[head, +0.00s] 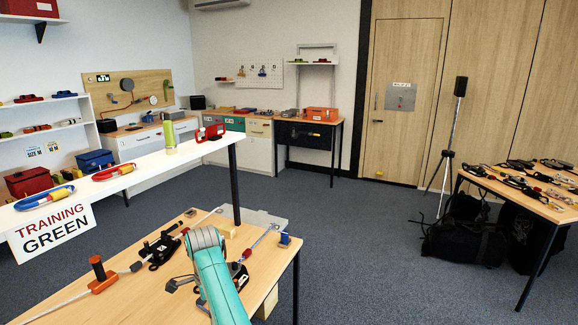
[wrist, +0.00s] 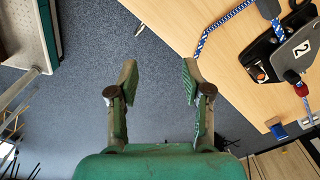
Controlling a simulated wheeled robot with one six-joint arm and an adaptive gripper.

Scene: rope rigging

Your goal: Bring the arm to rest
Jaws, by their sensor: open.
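My gripper (wrist: 159,78) is open in the wrist view, with its two fingers wide apart and nothing between them. Grey carpet (wrist: 160,110) shows between and behind the fingers, and the wooden bench edge runs close by the right finger. In the head view my teal arm (head: 218,280) rises from the bottom over the near bench (head: 150,250); the fingers cannot be made out there.
A black rope device marked 2 (wrist: 288,45) with a blue-and-white rope (wrist: 222,24) lies on the bench. An orange-handled tool (head: 102,275) and a black device (head: 160,248) lie left of my arm. A white shelf (head: 130,178) stands behind. Open carpet (head: 350,230) lies right.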

